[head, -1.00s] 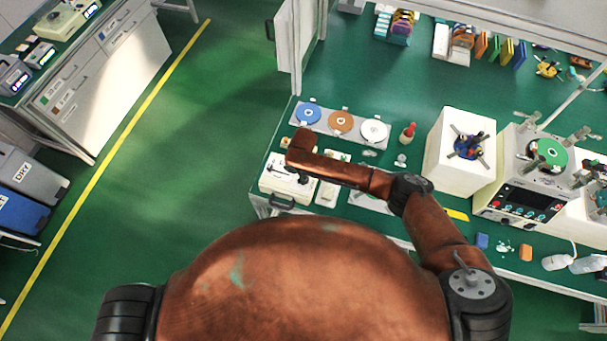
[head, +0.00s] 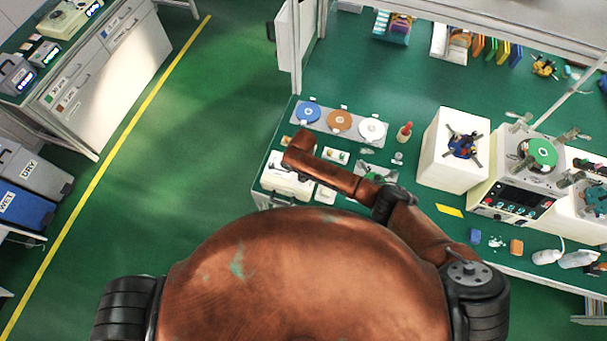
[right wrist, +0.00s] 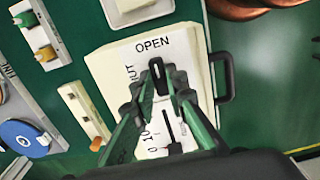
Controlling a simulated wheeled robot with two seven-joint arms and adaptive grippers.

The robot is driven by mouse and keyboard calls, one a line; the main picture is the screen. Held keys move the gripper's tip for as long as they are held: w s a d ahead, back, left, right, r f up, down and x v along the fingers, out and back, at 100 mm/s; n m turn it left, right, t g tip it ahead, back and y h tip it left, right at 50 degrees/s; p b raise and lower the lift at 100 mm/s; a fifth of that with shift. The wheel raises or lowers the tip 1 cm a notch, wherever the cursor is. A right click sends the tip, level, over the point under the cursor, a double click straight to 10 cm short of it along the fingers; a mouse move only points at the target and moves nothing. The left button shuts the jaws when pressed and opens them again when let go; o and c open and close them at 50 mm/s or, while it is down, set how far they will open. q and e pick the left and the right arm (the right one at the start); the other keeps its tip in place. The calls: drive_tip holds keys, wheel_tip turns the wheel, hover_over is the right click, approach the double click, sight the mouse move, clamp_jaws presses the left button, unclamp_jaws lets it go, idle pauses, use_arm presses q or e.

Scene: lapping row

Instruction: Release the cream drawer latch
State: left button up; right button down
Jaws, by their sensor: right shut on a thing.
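The cream drawer unit (right wrist: 105,67) has a white top plate marked OPEN and, partly covered, what looks like SHUT. A black latch piece (right wrist: 158,72) stands on the plate just below the word OPEN. My right gripper (right wrist: 160,88) is over the plate, its green fingers closed on the latch piece; the fingers hide part of it. A black pull handle (right wrist: 226,78) sits on the unit's side. My left gripper is out of view.
A plate with blue (head: 308,112), brown and white discs lies behind the unit. A red-topped bottle (head: 404,132) and a white box (head: 440,165) stand to the right. The green floor left of the bench is clear up to the yellow line.

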idle(0.4)
drive_tip(key=c, duration=1.9)
unclamp_jaws()
drive_tip(key=shift+c, duration=0.2)
wheel_tip(320, 180, up, 12)
drive_tip(key=shift+s, duration=0.1)
